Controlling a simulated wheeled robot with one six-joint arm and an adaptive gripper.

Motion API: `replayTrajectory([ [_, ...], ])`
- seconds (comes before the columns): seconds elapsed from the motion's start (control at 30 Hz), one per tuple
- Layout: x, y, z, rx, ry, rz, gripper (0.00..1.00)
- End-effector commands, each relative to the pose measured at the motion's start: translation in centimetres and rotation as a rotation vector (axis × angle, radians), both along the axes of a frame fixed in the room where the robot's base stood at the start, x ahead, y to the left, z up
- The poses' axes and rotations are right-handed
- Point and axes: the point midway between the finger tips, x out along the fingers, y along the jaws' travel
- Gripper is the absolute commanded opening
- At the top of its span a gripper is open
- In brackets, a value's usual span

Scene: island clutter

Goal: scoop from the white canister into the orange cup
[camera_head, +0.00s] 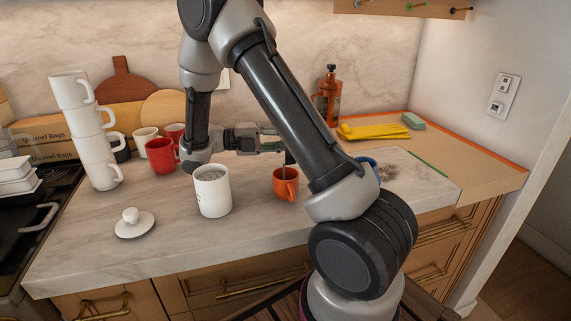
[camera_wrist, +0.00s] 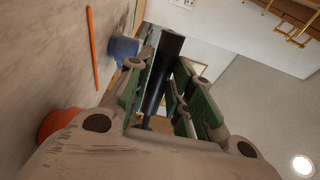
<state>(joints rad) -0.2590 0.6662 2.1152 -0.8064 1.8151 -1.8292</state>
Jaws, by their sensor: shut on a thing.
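The white canister (camera_head: 213,196) stands upright and open on the counter, with pale contents near its rim. Its knobbed white lid (camera_head: 134,224) lies to the left. The orange cup (camera_head: 286,184) stands to the right of the canister; an orange edge of it shows at lower left in the wrist view (camera_wrist: 54,122). My gripper (camera_head: 283,143) is just above the orange cup, shut on the dark handle of a scoop (camera_head: 289,157). The handle (camera_wrist: 163,75) lies between the green fingers in the wrist view. The scoop's lower end reaches down at the cup; its bowl and load are hidden.
Stacked white mugs (camera_head: 95,135) stand left, with red mugs (camera_head: 161,155) behind the canister. A bottle (camera_head: 328,96), yellow gloves (camera_head: 374,131) and a sponge (camera_head: 413,121) sit at the back right. A blue item (camera_head: 367,161) is partly behind my arm.

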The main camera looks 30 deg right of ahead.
Motion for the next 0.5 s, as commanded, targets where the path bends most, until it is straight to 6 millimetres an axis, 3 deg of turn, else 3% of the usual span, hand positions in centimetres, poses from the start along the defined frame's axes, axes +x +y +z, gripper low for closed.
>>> replayTrajectory([
  [0.3,-0.38,-0.5,0.14,0.172,-0.118,-0.004,0.0],
  [0.5,-0.36,-0.49,0.05,0.18,-0.121,-0.002,0.0],
])
